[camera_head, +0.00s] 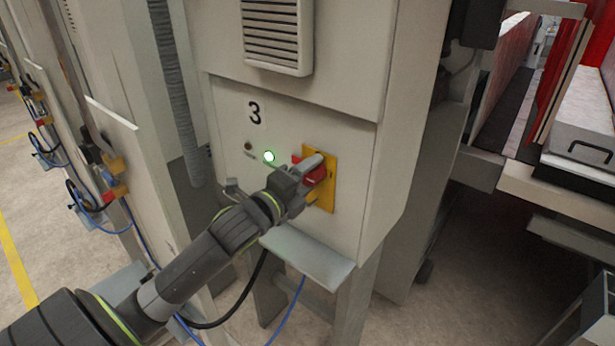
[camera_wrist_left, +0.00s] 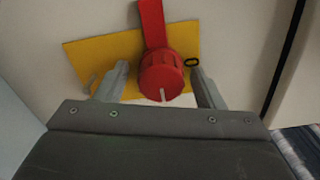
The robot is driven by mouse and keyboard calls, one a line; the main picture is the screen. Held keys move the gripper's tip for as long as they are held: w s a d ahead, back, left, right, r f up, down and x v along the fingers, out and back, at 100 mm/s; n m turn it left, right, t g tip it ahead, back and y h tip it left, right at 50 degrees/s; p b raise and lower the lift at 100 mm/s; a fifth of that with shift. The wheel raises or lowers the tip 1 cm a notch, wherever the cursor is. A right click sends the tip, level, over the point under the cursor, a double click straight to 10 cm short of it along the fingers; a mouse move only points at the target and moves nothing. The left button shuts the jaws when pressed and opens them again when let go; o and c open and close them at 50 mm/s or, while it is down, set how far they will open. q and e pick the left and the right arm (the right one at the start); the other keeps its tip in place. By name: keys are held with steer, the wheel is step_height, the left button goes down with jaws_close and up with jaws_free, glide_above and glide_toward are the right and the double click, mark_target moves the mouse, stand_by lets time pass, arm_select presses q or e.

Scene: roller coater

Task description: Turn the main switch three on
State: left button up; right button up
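The main switch three is a red rotary knob with a handle (camera_head: 316,174) on a yellow plate (camera_head: 327,203), on a light grey cabinet under a black "3" (camera_head: 255,112). In the left wrist view the red switch (camera_wrist_left: 161,77) has its handle pointing to the top of the picture, and a white mark on the knob points down. My left gripper (camera_head: 309,172) is at the switch. Its fingers (camera_wrist_left: 160,82) stand on either side of the round knob, with a small gap visible on each side. The fingers partly cover the switch in the head view. My right gripper is not in view.
A lamp with a green ring (camera_head: 269,157) glows white beside a small dark brown lamp (camera_head: 248,146). A grey ledge (camera_head: 307,256) juts out below the plate. A vent (camera_head: 278,36) is above. Blue and black cables hang below my left arm.

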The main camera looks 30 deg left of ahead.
arm_select(q)
steer(key=shift+s+f, duration=0.1)
steer(key=shift+s, duration=0.5)
steer(key=s+a+p, duration=0.1)
steer(key=s+p, duration=0.3)
steer(key=s, duration=1.2)
steer(key=shift+a, duration=0.15)
